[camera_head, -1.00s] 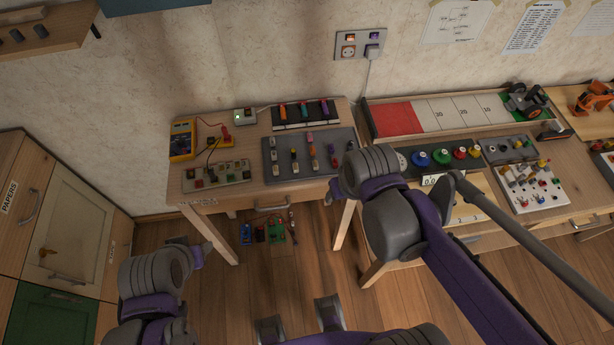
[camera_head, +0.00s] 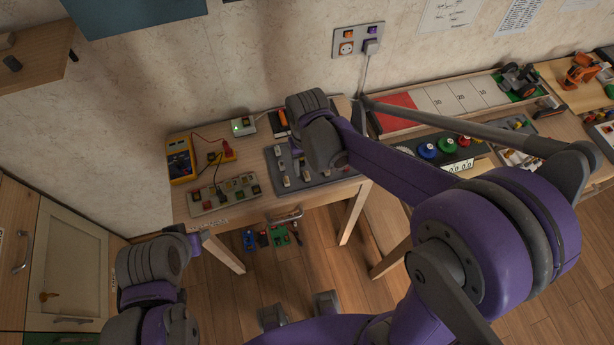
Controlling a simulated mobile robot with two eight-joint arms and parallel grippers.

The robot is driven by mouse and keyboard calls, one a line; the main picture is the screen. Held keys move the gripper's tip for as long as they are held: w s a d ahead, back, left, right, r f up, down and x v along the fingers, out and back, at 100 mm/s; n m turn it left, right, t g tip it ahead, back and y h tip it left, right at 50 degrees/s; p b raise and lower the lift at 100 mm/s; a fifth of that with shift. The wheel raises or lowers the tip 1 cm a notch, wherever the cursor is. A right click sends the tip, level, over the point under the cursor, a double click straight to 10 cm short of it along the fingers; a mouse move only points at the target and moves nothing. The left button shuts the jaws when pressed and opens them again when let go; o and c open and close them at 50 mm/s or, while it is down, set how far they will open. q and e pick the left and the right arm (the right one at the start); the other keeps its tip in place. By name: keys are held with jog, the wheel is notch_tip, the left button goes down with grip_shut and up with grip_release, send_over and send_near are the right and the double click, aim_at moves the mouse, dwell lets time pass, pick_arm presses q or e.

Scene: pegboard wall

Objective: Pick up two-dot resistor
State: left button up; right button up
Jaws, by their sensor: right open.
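Small components (camera_head: 305,172) stand in rows on a grey tray (camera_head: 318,183) on the small wooden table. They are too small for me to tell which one is the two-dot resistor. My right gripper (camera_head: 295,146) is above the back part of this tray, open. My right wrist and forearm hide the tray's back and right parts and some of its components. My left gripper (camera_head: 194,243) is low at the left, in front of the table and away from the tray. I cannot make out its jaw opening.
A yellow multimeter (camera_head: 181,160) with wires and a beige component strip (camera_head: 224,194) are at the table's left. A small box with a green light (camera_head: 242,126) stands behind. At the right is a bench with coloured knobs (camera_head: 427,151). The wall is close behind.

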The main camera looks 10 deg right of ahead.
aim_at(307, 174)
jog(key=f, duration=0.4)
jog(key=shift+w+f, duration=0.25)
jog(key=shift+f, duration=0.15)
grip_shut()
